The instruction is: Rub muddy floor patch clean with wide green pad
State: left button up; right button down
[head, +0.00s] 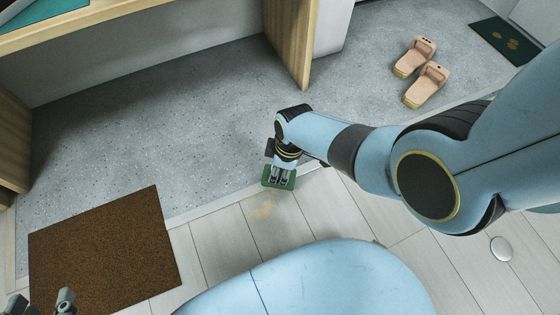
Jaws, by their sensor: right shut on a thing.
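The wide green pad (268,182) is in the grasp of my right gripper (282,174), which is shut on it and points down. The pad is low over the pale edge strip where the speckled floor meets the planks; I cannot tell whether it touches the floor. A faint yellow-brown muddy patch (263,210) lies on the light planks, just below the pad in the picture. The pad does not cover the visible part of it. My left gripper (41,301) is at the bottom left corner, fingers apart and empty, over the brown mat's near edge.
A brown doormat (105,250) lies left of the patch. Peach slippers (420,70) and a dark mat with brown marks (508,42) lie at the upper right. A wooden bench panel (292,40) stands behind the pad. A small round disc (501,248) sits on the right planks.

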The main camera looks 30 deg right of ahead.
jog(key=shift+r, duration=0.15)
notch_tip(320, 180, up, 2)
jog(key=shift+w+p, duration=0.15)
jog(key=shift+p, duration=0.8)
jog(key=shift+r+p, duration=0.6)
jog(key=shift+r, duration=0.05)
jog(key=shift+r+p, duration=0.65)
pick_arm(q)
jog(key=shift+w+r+n+g+y, duration=0.1)
jog(key=shift+r+g, duration=0.55)
jog(key=shift+g, duration=0.35)
jog(key=shift+s+r+n+g+y, duration=0.1)
jog(key=shift+r+g, duration=0.5)
jog(key=shift+g, duration=0.4)
jog(key=shift+w+r+n+g+y, duration=0.1)
jog(key=shift+r+g, duration=0.55)
jog(key=shift+g, duration=0.35)
pick_arm(e)
jog(key=shift+r, duration=0.1)
